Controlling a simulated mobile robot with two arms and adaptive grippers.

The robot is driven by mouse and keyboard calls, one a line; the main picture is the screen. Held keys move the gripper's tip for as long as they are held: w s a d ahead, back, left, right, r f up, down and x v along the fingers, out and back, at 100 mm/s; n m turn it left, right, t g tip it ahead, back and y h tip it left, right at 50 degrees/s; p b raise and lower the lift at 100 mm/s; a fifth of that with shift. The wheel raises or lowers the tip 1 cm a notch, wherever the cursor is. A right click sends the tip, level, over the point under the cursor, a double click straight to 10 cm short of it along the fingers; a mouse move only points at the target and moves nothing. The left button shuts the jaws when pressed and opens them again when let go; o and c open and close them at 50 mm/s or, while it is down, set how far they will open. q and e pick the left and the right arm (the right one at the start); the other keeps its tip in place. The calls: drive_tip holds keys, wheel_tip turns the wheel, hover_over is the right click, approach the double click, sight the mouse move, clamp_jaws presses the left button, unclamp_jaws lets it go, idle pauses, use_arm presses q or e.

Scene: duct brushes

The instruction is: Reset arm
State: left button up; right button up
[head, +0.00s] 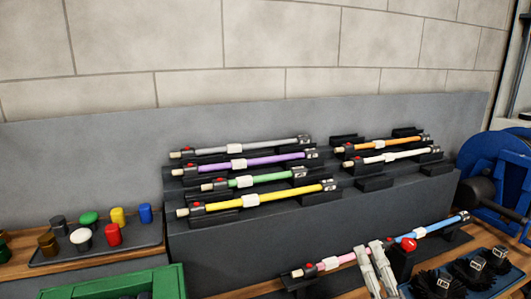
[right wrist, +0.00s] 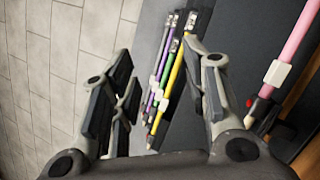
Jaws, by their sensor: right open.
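My right gripper (head: 378,268) is at the lower middle right of the head view, in front of the pink rod (head: 337,262) and beside the blue rod (head: 436,228). In the right wrist view my right gripper (right wrist: 168,85) has its fingers spread wide with nothing between them. The yellow rod (head: 265,199), green rod (head: 245,181), purple rod (head: 265,161) and grey rod (head: 245,148) lie on the dark stepped rack. The first three show beyond the fingers in the wrist view; the pink rod (right wrist: 288,50) is outside them. My left gripper is not in view.
An orange rod (head: 385,144) and a white rod (head: 398,156) lie on the rack's right side. Coloured caps stand on a grey tray (head: 70,255) at left, near a green crate (head: 115,287). Black brush heads (head: 478,270) are at lower right, below a blue reel (head: 495,165).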

drive_tip(key=s+d+f+m+g+h, duration=0.3)
drive_tip(key=s+f+m+g, duration=0.2)
drive_tip(key=f+m, duration=0.4)
drive_tip(key=s+d+f+m+g+h, duration=0.3)
drive_tip(key=s+f+m+g, duration=0.2)
drive_tip(key=f+m, duration=0.4)
drive_tip(key=s+a+f+m+g+y, duration=0.2)
drive_tip(key=s+a+f+g, duration=0.15)
drive_tip(key=s+f, duration=0.35)
drive_tip(key=s+a+f+m+g+y, duration=0.25)
drive_tip(key=s+f+g, duration=0.25)
drive_tip(key=s, duration=0.5)
wheel_tip(320, 180, down, 26)
drive_tip(key=f, duration=0.1)
drive_tip(key=s+d+f+g, duration=0.2)
drive_tip(key=s+f, duration=1.2)
drive_tip(key=s, duration=0.3)
drive_tip(key=shift+d+f+n+h, duration=0.25)
drive_tip(key=shift+f+n+h, duration=0.1)
drive_tip(key=shift+n, duration=0.1)
